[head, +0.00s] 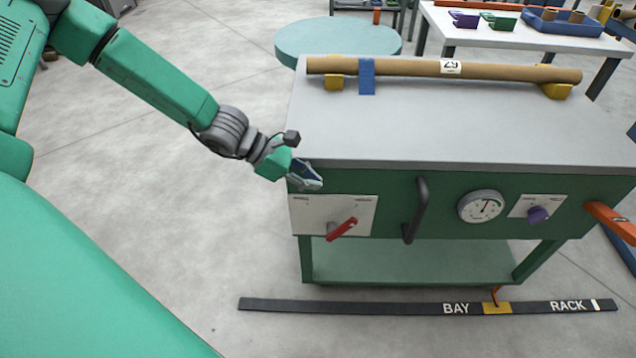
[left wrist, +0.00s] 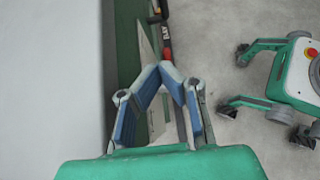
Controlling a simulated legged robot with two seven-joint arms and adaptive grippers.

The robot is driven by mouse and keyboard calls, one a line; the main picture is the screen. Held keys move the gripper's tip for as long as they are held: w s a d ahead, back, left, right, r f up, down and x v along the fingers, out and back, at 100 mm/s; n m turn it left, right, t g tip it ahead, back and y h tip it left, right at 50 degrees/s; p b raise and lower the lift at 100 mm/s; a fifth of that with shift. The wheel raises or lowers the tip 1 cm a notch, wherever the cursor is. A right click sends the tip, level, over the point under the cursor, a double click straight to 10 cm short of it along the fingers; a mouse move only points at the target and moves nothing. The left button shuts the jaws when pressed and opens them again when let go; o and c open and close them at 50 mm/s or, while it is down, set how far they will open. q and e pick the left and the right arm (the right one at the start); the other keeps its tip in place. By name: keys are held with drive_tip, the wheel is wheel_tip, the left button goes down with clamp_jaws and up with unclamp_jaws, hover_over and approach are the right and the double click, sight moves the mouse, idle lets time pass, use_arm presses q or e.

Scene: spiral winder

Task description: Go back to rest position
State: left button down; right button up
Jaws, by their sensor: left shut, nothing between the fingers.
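My left gripper (head: 308,178) is shut and empty at the front left corner of the green machine (head: 455,185). It is just above the white panel (head: 305,215) with the red lever (head: 342,229). In the left wrist view the blue-padded fingers of my left gripper (left wrist: 163,70) meet at their tips, near the red lever (left wrist: 166,42) beyond them. I cannot tell from the frames whether the gripper touches the machine. My right gripper is not in view.
A brown tube (head: 500,71) lies on yellow supports on the machine top. A black handle (head: 416,210), a dial (head: 481,206) and a purple knob (head: 538,215) are on the machine front. A round teal table (head: 338,40) stands behind. Clear floor (head: 200,220) lies left of the machine.

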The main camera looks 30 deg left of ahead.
use_arm(q)
drive_tip(key=s+f+m+g+y, duration=0.2)
drive_tip(key=s+f+m+y, duration=0.2)
drive_tip(key=s+m, duration=0.8)
drive_tip(key=s+f+m+g+y, duration=0.2)
drive_tip(key=s+f+m+y, duration=0.2)
drive_tip(key=s+f+m, duration=0.5)
drive_tip(key=shift+s+d+m+g+y, duration=0.15)
drive_tip(key=shift+s+m+g+y, duration=0.2)
drive_tip(key=shift+s+m, duration=1.8)
drive_tip(key=shift+s+d+f+n, duration=0.1)
drive_tip(key=shift+s+n, duration=0.05)
drive_tip(key=shift+n, duration=0.1)
